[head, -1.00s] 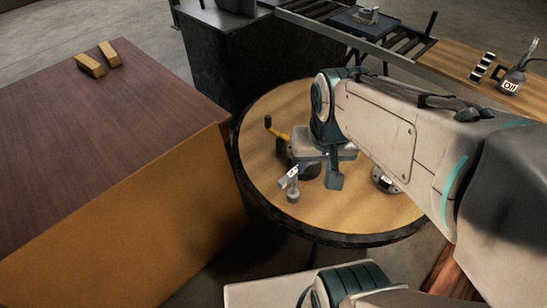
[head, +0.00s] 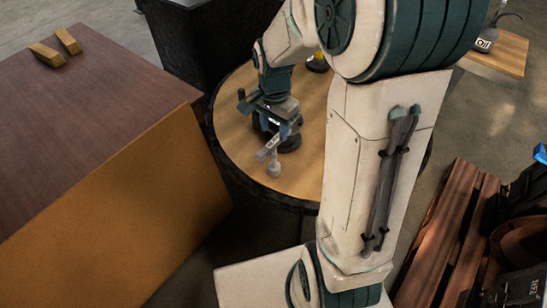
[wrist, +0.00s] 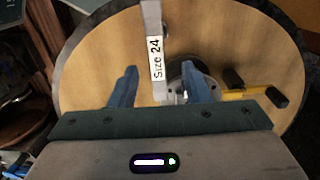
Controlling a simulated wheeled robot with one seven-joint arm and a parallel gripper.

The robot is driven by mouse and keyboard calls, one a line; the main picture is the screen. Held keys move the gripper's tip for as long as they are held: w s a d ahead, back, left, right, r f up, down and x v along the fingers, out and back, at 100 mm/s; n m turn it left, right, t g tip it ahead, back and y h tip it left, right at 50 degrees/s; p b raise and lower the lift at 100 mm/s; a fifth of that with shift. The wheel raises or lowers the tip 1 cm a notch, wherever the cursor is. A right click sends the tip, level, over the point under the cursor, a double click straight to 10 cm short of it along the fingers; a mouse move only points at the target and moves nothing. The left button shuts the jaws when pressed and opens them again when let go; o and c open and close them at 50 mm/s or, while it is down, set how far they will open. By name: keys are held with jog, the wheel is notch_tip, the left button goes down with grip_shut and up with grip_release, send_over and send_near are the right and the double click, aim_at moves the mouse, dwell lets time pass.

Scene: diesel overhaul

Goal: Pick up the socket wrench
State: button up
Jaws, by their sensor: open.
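A grey bar tool with a white "Size 24" label, which looks like the socket wrench (wrist: 151,22), lies over the round wooden table in the wrist view. In the head view the wrench (head: 266,151) shows its label and a round grey end just in front of my gripper (head: 277,126). My gripper (wrist: 160,86) is open, with its two blue fingers on either side of the bar's lower end in the wrist view. I cannot tell whether a finger touches it. Part of the wrench is hidden by my gripper in the head view.
A dark round part (wrist: 205,77) and a yellow-handled tool with black ends (wrist: 255,94) lie beside the wrench on the round table (head: 238,150). A large brown-topped block (head: 95,110) with two small bars stands left. Wooden slats (head: 440,230) lie right.

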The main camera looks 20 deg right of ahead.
send_over(274, 166)
jog(key=f, duration=0.8)
jog(key=shift+w+d+f, duration=0.1)
jog(key=shift+w+f, duration=0.05)
jog(key=shift+w, duration=0.2)
grip_shut()
